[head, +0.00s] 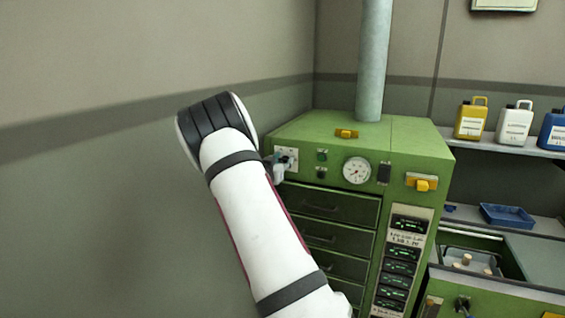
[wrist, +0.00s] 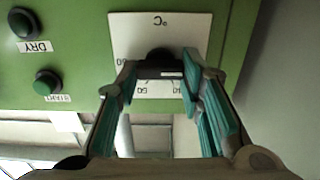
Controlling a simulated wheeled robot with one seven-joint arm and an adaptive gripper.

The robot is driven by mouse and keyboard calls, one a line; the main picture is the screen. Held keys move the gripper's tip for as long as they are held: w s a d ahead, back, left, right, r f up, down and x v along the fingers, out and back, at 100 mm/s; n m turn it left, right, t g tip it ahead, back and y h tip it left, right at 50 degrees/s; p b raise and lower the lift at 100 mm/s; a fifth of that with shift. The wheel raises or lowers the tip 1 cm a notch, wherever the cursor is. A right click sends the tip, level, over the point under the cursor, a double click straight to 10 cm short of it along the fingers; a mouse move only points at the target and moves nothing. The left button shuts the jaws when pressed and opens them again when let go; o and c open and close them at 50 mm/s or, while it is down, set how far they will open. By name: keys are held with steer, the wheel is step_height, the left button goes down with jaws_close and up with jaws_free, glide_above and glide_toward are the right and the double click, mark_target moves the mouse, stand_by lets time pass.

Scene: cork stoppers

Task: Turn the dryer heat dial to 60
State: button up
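The heat dial (wrist: 160,58) is a dark knob on a white scale plate (wrist: 190,22) marked °C, seen upside down in the wrist view. Parts of the scale numbers show near the fingers; the pointer is hidden, so I cannot read the setting. My gripper (wrist: 160,72) has its teal-padded fingers on both sides of the knob, with the pads against its ends. In the head view, my gripper (head: 279,168) is at the white dial plate (head: 291,154) on the upper left of the green dryer (head: 330,135); my arm hides part of it.
A DRY button (wrist: 24,23) and a START button (wrist: 47,82) sit beside the plate. A round gauge (head: 356,170) and yellow handle (head: 422,183) are farther right on the dryer. Drawers (head: 325,204) lie below. A shelf with jugs (head: 515,122) stands right.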

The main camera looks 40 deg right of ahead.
steer(key=shift+m, duration=0.4)
steer(key=m+b, duration=0.2)
steer(key=m, duration=0.2)
steer(key=shift+d+f, duration=0.1)
steer(key=m+b, duration=0.2)
steer(key=m, duration=0.2)
steer(key=shift+s+f+m, duration=0.1)
steer(key=shift+m, duration=0.2)
steer(key=m+b, duration=0.3)
steer(key=m, duration=0.1)
steer(key=shift+f+b, duration=0.1)
steer(key=shift+b, duration=0.3)
steer(key=m+b, duration=0.7)
steer(key=b, duration=0.4)
steer(key=m+b, duration=0.8)
steer(key=b, duration=0.3)
steer(key=m+b, duration=0.7)
steer(key=b, duration=0.4)
steer(key=shift+f, duration=0.4)
steer(key=shift+r+m+b, duration=0.1)
steer(key=shift+m+b, duration=0.3)
